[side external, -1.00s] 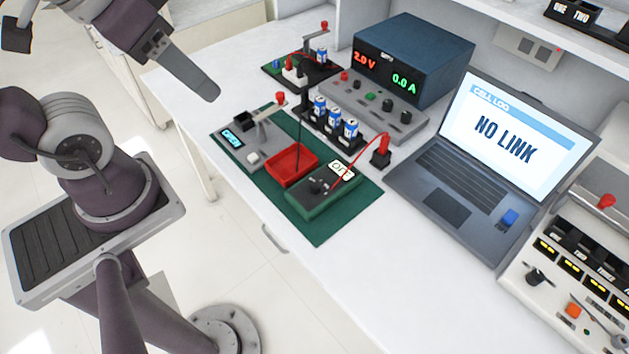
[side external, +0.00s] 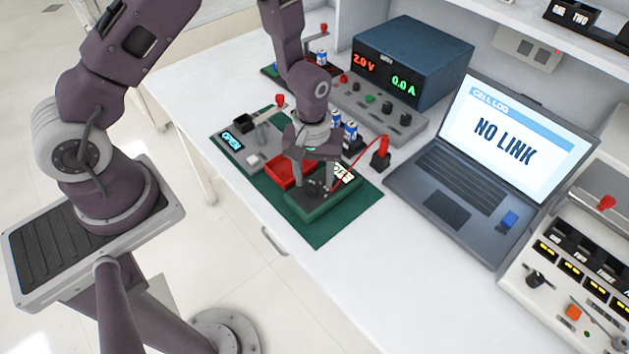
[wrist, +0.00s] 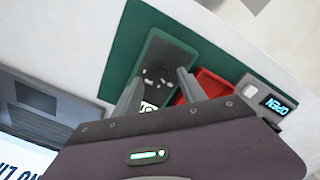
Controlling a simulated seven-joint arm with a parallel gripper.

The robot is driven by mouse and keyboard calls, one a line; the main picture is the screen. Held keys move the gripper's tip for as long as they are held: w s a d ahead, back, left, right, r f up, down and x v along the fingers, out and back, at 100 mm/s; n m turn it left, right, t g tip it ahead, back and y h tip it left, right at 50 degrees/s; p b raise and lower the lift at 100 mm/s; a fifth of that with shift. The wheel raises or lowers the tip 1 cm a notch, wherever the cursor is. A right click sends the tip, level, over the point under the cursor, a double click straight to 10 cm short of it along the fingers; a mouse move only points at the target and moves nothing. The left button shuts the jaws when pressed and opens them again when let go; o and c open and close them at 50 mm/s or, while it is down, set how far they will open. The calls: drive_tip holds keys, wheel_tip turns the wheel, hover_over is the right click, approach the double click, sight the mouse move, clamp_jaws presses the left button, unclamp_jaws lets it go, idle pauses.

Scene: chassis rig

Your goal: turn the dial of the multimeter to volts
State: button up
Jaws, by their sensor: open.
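The multimeter (side external: 322,208) is a dark green box with a black face, lying on a green mat (side external: 318,237). Its dial is mostly hidden by my gripper in the side view. In the wrist view the multimeter (wrist: 172,48) lies between and beyond my fingers, with small white marks around its dial (wrist: 155,80). Its lit white display (side external: 347,173) is partly covered, and I cannot read it surely. My gripper (side external: 312,186) points down over the multimeter face at the dial. In the wrist view its fingers (wrist: 159,76) are apart, either side of the dial area. Contact with the dial cannot be told.
A red tray (side external: 283,176) sits close beside the multimeter. A red lead runs to a black-and-red plug (side external: 380,153). Blue-white cells (side external: 350,134) stand behind my gripper. A power supply (side external: 412,60) and laptop (side external: 460,190) stand right. The front bench is clear.

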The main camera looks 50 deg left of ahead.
wheel_tip(320, 180, down, 2)
drive_tip(key=shift+f, duration=0.1)
clamp_jaws()
idle(0.4)
drive_tip(key=m, duration=0.4)
drive_tip(key=shift+m, duration=2.3)
